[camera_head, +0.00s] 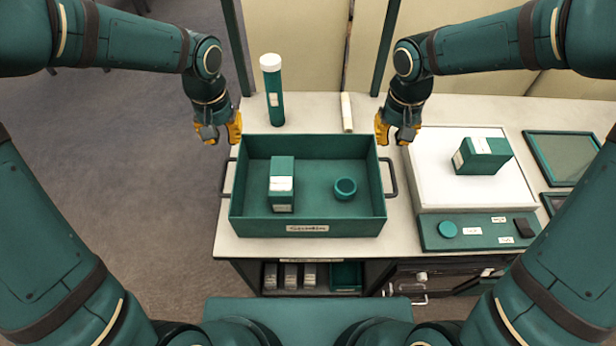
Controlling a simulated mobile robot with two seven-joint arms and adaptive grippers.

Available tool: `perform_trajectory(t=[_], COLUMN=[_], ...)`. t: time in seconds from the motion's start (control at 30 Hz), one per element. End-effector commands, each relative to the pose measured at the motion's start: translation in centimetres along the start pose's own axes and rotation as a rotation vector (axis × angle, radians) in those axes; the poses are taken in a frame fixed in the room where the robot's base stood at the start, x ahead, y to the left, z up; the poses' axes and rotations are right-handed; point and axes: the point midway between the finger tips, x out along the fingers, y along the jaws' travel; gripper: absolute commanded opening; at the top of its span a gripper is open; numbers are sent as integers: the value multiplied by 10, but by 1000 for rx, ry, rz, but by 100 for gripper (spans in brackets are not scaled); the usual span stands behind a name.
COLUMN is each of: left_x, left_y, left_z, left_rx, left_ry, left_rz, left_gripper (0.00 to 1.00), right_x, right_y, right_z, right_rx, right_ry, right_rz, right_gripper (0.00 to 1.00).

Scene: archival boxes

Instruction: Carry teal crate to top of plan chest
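The teal crate (308,227) sits upright on a pale worktop in the head view. It has a dark handle on its left side (227,178) and another on its right side (389,178). Inside are a teal box with a white label (282,190) and a small round teal cup (345,188). My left gripper (221,137) is open and empty, above and behind the left handle. My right gripper (396,138) is open and empty, above and behind the right handle. Neither touches the crate. I cannot tell which furniture is the plan chest.
A teal tube with a white cap (275,95) stands behind the crate, near a pale roll (346,112). A white platform (440,190) with a teal box (482,155) is to the right. Shelves and drawers (420,283) show below the worktop. Open floor lies left.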

Motion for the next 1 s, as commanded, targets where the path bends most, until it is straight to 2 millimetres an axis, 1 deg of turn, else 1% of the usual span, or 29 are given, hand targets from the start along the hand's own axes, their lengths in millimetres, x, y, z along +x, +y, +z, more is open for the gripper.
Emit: perform_trajectory(t=[0.23, 0.37, 0.47, 0.8, 1.0], left_x=[1, 9, 22, 82, 114], left_y=[0, 0, 0, 0, 0], left_z=[0, 0, 1, 1, 1], left_rx=[0, 0, 1, 1, 1], left_ry=[-1, -2, -5, -6, -5], left_rz=[0, 0, -1, 1, 1], left_gripper=[20, 20, 20, 20, 20], right_x=[1, 9, 21, 82, 114], right_y=[0, 0, 0, -1, 0], right_z=[0, 1, 1, 1, 1], right_rx=[-1, -1, -2, -3, -2], right_ry=[-1, -4, -5, -6, -5], right_rz=[-1, 0, 0, -1, -1], right_gripper=[13, 13, 13, 13, 13])
